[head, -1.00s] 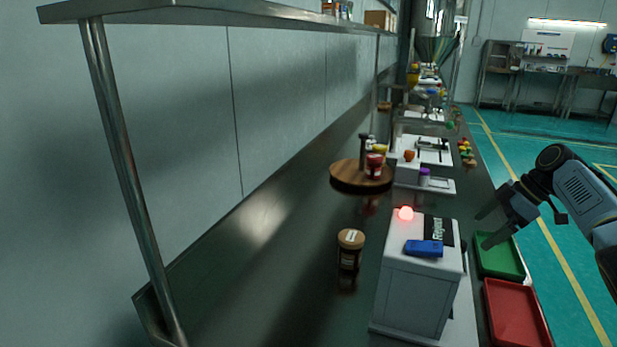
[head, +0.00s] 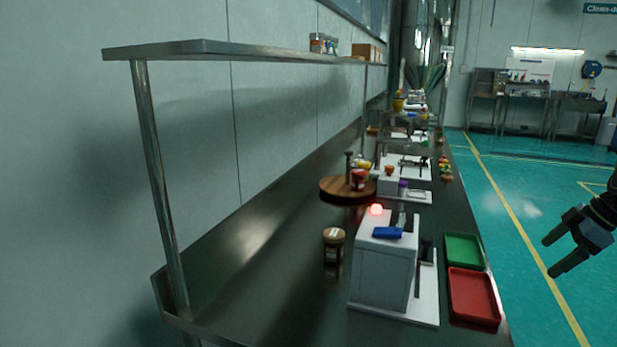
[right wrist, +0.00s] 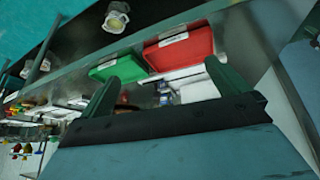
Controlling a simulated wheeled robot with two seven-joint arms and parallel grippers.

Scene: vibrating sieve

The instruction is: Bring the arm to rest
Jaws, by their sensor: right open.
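My right gripper (head: 558,254) is at the right edge of the head view, off the table's right side and above the teal floor. Its two fingers are spread apart with nothing between them. In the right wrist view its fingers (right wrist: 160,85) are also apart and empty, with the green tray (right wrist: 117,65) and the red tray (right wrist: 180,48) beyond them. In the head view, the green tray (head: 464,250) and the red tray (head: 473,296) lie at the table's right edge. My left gripper is not in view.
A white sieve machine (head: 383,277) with a blue object (head: 387,232) and a lit red lamp (head: 376,209) stands on the dark table (head: 270,270). A brown jar (head: 333,245) is left of it. A round wooden stand (head: 347,190) is behind. A metal shelf (head: 240,47) overhangs the left.

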